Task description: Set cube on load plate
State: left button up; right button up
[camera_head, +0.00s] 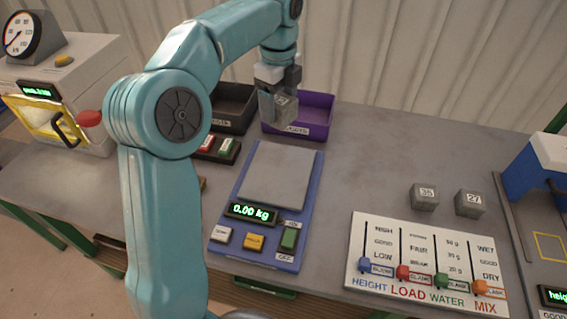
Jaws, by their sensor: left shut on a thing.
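My left gripper (278,90) is at the back of the table, shut on a grey concrete cube (284,108) with a number label that I cannot read for sure. It holds the cube at the front left part of the purple tray; I cannot tell whether the cube touches the tray. The blue scale (233,245) stands in front of the gripper, and its grey load plate (276,176) is bare. The scale's display (252,212) reads 0.00 kg. My right gripper is not in view.
Grey cubes marked 35 (425,197) and 27 (469,204) stand at the right behind a slider board (428,262). The purple tray (315,117) and a dark tray (233,107) are at the back. A press machine (62,90) stands left. The table between scale and cubes is clear.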

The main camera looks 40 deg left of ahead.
aim_at(278, 124)
pick_arm(q)
jog(key=f, duration=0.8)
jog(key=f+b, duration=0.1)
jog(key=f, duration=0.4)
jog(key=shift+s, duration=0.25)
jog(key=shift+s+d+f, duration=0.1)
jog(key=shift+s+f, duration=0.1)
jog(key=shift+f, duration=0.35)
jog(key=f, duration=0.3)
jog(key=shift+w+f, duration=0.25)
jog(key=shift+f, duration=0.15)
jog(key=shift+s+r, duration=0.2)
jog(key=shift+s, duration=0.05)
jog(key=shift+f, duration=0.1)
jog(key=o, duration=1.4)
jog(key=shift+w+f, duration=0.2)
jog(key=shift+s+r, duration=0.15)
jog(key=shift+r, duration=0.25)
notch_tip(278, 124, up, 12)
jog(key=shift+f, duration=0.1)
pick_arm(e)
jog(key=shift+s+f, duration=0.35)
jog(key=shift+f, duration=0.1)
pick_arm(q)
jog(key=shift+f, duration=0.1)
